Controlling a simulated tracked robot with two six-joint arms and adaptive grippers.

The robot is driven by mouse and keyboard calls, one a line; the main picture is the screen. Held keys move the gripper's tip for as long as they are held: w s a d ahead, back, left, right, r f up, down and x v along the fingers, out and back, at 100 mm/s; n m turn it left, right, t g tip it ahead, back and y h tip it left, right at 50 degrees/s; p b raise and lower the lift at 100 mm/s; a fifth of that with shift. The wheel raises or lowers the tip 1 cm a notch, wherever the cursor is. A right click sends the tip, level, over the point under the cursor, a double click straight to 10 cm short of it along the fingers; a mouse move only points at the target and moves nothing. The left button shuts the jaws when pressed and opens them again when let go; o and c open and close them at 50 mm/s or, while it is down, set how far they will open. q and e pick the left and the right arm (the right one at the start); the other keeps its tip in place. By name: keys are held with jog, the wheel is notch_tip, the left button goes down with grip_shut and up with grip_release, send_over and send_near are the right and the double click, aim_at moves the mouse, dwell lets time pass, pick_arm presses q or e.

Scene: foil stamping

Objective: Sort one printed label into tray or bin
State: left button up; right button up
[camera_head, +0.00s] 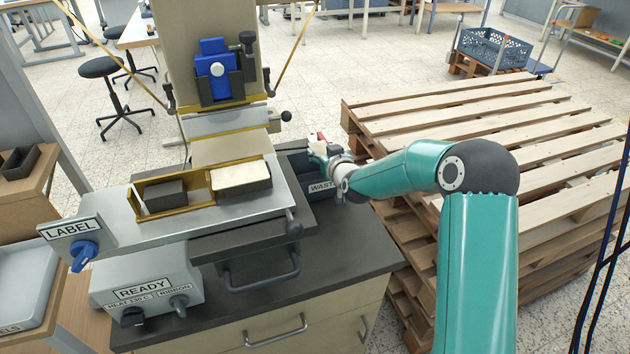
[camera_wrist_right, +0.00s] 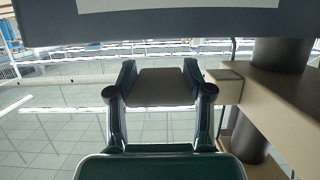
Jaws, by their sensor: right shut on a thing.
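My right gripper (camera_head: 319,150) is beside the press, just above and behind the dark waste bin (camera_head: 322,187) marked WASTE. In the right wrist view my gripper's two fingers (camera_wrist_right: 160,92) are shut on a flat, dark brown-grey piece, apparently the label (camera_wrist_right: 160,80). No print shows on its visible side. In the head view the label cannot be made out clearly. A pale grey tray (camera_head: 28,276), with part of the word LABELS on its front, stands at the lower left edge. My left gripper is out of view.
The stamping press (camera_head: 219,75) stands at the back, with a brass-edged holder (camera_head: 161,208), a dark block and a pale block on its bed. A wooden pallet stack (camera_head: 470,125) lies right of the cabinet.

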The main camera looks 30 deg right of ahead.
jog(key=shift+s+f+b, duration=0.1)
jog(key=shift+f+b, duration=0.55)
jog(key=shift+f, duration=1.2)
jog(key=o, duration=0.8)
jog(key=v, duration=1.2)
jog(key=shift+r, duration=0.1)
